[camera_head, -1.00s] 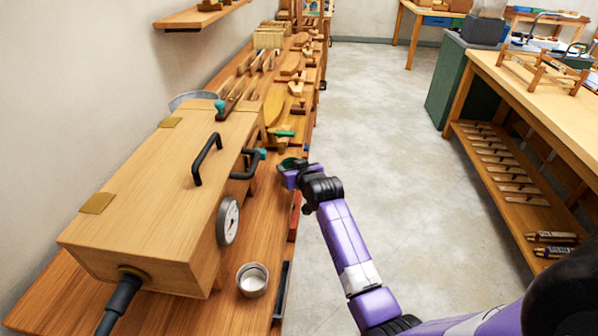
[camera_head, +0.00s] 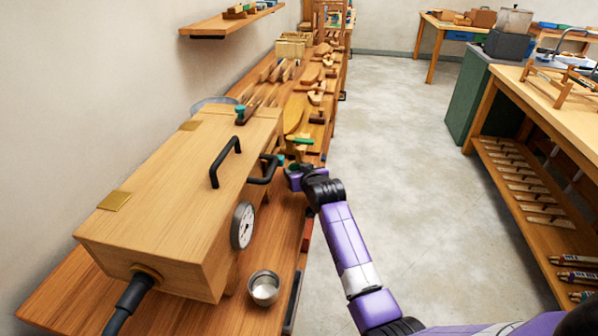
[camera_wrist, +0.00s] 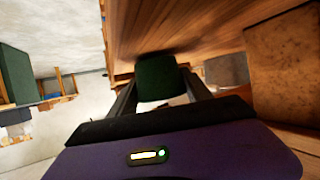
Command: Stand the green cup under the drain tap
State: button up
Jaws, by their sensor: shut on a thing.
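The green cup (camera_wrist: 158,78) is between the two dark fingers of my gripper (camera_wrist: 160,98) in the wrist view. In the head view its rim (camera_head: 295,167) shows small at the end of my purple arm, by the front edge of the bench. The long wooden steam box (camera_head: 180,190) stands left of my gripper. A teal handle (camera_head: 281,159), which looks like the drain tap's, shows at the box's side just left of the cup. The tap's spout is hidden, and I cannot tell whether the cup is under it.
A metal cup (camera_head: 264,287) stands on the bench (camera_head: 215,318) below the round dial (camera_head: 242,226). A black handle (camera_head: 265,170) juts from the box close to my gripper. Wooden pieces and tools crowd the bench beyond. Clear floor (camera_head: 400,150) lies to the right.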

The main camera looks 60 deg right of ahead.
jog(key=shift+f, duration=0.25)
jog(key=o, duration=1.5)
jog(key=shift+c, duration=0.2)
jog(key=v, duration=0.7)
jog(key=shift+r, duration=0.1)
jog(key=shift+s+a+r, duration=0.15)
jog(key=shift+s+a, duration=0.05)
jog(key=shift+s, duration=0.1)
